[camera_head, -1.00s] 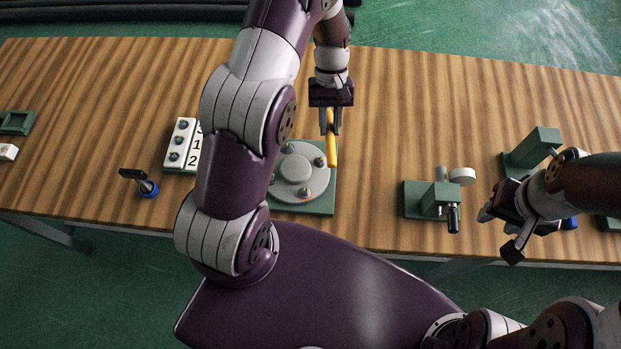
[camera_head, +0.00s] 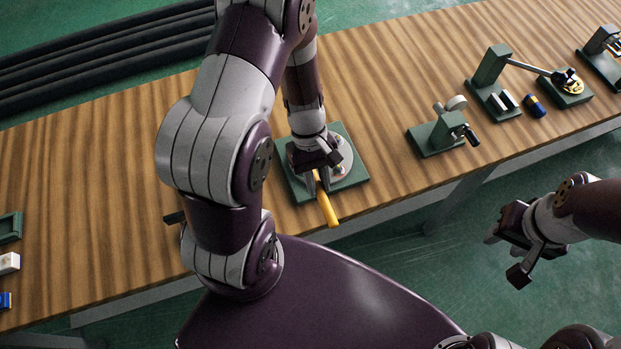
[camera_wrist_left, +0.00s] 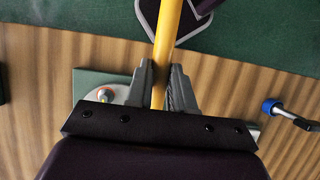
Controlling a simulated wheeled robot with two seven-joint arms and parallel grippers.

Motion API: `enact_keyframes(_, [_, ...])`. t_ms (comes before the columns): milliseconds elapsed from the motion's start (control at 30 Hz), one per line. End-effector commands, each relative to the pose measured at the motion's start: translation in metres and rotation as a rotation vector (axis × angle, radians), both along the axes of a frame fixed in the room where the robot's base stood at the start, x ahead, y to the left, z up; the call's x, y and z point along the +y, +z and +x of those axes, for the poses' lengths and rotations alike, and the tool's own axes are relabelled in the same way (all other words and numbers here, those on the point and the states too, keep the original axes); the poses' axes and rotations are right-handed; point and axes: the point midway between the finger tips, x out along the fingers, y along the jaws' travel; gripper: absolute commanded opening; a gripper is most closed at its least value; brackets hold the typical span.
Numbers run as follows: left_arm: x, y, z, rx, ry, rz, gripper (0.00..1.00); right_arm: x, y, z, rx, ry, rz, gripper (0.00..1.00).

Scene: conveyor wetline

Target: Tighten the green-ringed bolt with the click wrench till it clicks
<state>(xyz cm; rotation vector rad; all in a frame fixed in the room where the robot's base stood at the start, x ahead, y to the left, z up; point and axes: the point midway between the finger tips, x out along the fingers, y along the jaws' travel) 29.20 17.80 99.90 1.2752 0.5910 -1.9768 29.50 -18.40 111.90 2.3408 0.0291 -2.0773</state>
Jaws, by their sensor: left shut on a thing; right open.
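My left gripper (camera_head: 318,184) is shut on the yellow click wrench (camera_head: 329,210), low over the round grey disc (camera_head: 345,158) on its green base plate (camera_head: 352,182). The wrench's handle sticks out past the table's front edge. In the left wrist view the yellow handle (camera_wrist_left: 168,30) runs up between the fingers (camera_wrist_left: 160,82). The wrench's head and the other bolts are hidden by my gripper and arm. My right gripper (camera_head: 506,256) is open and empty, off the front edge.
A green fixture with a black handle (camera_head: 437,136) stands right of the plate. Further right are a green post with a lever (camera_head: 492,70) and a blue piece (camera_head: 535,105). A green tray (camera_head: 9,228) is at far left. The table (camera_head: 90,180) between is mostly clear.

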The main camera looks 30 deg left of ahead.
Motion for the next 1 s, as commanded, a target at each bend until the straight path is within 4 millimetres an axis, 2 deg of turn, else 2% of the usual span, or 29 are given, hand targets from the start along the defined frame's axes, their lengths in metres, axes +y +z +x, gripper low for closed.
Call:
enact_keyframes(400, [-0.001, 0.002, -0.002, 0.002, 0.002, 0.001, 0.00, 0.000, 0.006, 0.000, 0.000, 0.000, 0.000, 0.43])
enact_keyframes(800, [-0.001, -0.046, -0.002, 0.002, 0.002, 0.001, 0.00, 0.000, -0.030, 0.000, 0.001, 0.000, 0.000, 0.43])
enact_keyframes(1000, [-0.001, -0.055, -0.001, 0.002, 0.003, 0.000, 0.00, 0.000, -0.035, 0.000, 0.001, 0.000, 0.000, 0.43])
